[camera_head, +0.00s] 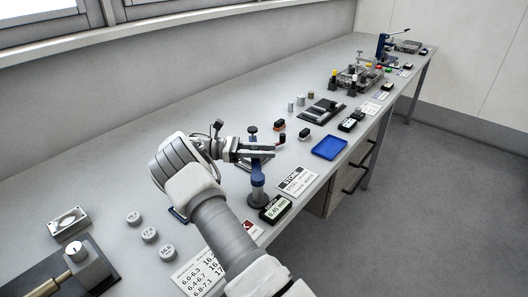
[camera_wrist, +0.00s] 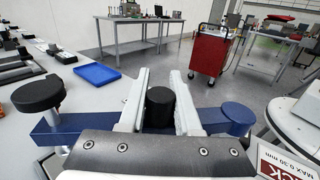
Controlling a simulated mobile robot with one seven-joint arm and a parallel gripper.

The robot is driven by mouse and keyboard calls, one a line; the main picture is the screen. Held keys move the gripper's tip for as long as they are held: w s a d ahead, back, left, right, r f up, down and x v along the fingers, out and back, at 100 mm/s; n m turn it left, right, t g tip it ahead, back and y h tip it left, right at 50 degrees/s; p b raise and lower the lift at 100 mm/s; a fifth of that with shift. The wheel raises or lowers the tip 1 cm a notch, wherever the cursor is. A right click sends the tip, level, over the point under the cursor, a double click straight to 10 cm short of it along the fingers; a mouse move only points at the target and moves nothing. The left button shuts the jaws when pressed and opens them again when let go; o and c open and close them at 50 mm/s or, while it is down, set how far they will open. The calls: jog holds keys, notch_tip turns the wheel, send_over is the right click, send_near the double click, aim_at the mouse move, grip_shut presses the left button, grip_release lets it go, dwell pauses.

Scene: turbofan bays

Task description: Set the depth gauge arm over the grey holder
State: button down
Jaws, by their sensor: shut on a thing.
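The depth gauge has a blue post (camera_head: 258,182) on a dark round base near the bench's front edge. Its blue arm (camera_wrist: 70,126) runs across the wrist view, from a large black knob (camera_wrist: 38,95) on the left to a blue round cap (camera_wrist: 238,113) on the right. My gripper (camera_head: 268,147) is above the arm, shut on a black knob (camera_wrist: 160,105) in the arm's middle; the fingers lie on either side of it. I cannot pick out the grey holder for certain; my gripper and arm cover part of the bench around the gauge.
A depth display (camera_head: 275,209) and a printed card (camera_head: 297,181) lie beside the gauge. A blue tray (camera_head: 328,148) is to its right. Round marked pieces (camera_head: 150,235) and a grey block (camera_head: 68,222) stand at left.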

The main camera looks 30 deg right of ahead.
dwell(0.4)
jog(key=c, duration=0.6)
grip_release()
jog(key=v, duration=0.7)
jog(key=shift+w+a, duration=0.15)
